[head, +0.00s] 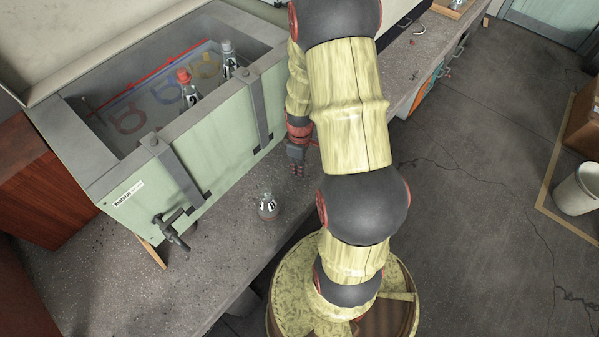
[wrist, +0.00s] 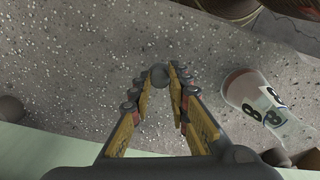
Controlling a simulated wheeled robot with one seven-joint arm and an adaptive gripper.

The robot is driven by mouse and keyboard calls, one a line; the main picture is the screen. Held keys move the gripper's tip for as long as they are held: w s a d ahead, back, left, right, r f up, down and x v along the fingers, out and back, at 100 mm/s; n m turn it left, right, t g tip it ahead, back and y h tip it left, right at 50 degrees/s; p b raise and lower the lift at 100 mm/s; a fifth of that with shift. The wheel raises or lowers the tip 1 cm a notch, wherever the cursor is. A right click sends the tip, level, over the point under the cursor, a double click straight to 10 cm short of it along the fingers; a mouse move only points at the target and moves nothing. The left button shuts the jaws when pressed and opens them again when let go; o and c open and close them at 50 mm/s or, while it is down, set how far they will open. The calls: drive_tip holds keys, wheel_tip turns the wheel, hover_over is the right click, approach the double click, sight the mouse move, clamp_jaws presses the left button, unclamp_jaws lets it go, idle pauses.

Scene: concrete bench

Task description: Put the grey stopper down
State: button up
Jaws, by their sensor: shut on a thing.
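The grey stopper (wrist: 159,75) shows in the wrist view as a small round grey piece between my fingertips. My gripper (wrist: 159,85) is shut on it, above the speckled concrete bench (wrist: 90,70). I cannot tell how high the stopper is above the bench. In the head view my gripper (head: 297,170) points down near the front wall of the green tank, and the stopper cannot be made out there.
A small labelled bottle (head: 268,207) stands on the bench near my gripper; it also shows in the wrist view (wrist: 250,95). The green tank (head: 130,195) holds bottles, one red-capped (head: 188,88). Bare bench (head: 215,245) lies in front of the tank.

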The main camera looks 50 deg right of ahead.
drive_tip(key=shift+f+b, duration=0.35)
drive_tip(key=shift+f, duration=0.9)
drive_tip(key=shift+s, duration=0.1)
drive_tip(key=shift+a+f, duration=0.1)
drive_tip(key=o, duration=0.8)
drive_tip(key=w+a+r+m+t+p, duration=0.1)
drive_tip(key=a+r+p, duration=0.15)
drive_tip(key=r, duration=0.95)
drive_tip(key=w+a+r+p, duration=0.15)
drive_tip(key=a+r, duration=0.25)
drive_tip(key=r, duration=0.8)
drive_tip(key=s+a+r+m+t, duration=0.1)
drive_tip(key=s+a+r+t, duration=0.1)
drive_tip(key=s+a+r, duration=0.3)
drive_tip(key=s+a+r+m+t, duration=0.2)
drive_tip(key=s+a+r, duration=0.3)
drive_tip(key=a+r, duration=0.6)
drive_tip(key=shift+s+r+t, duration=0.15)
drive_tip(key=shift+r+t, duration=0.15)
drive_tip(key=shift+r, duration=0.65)
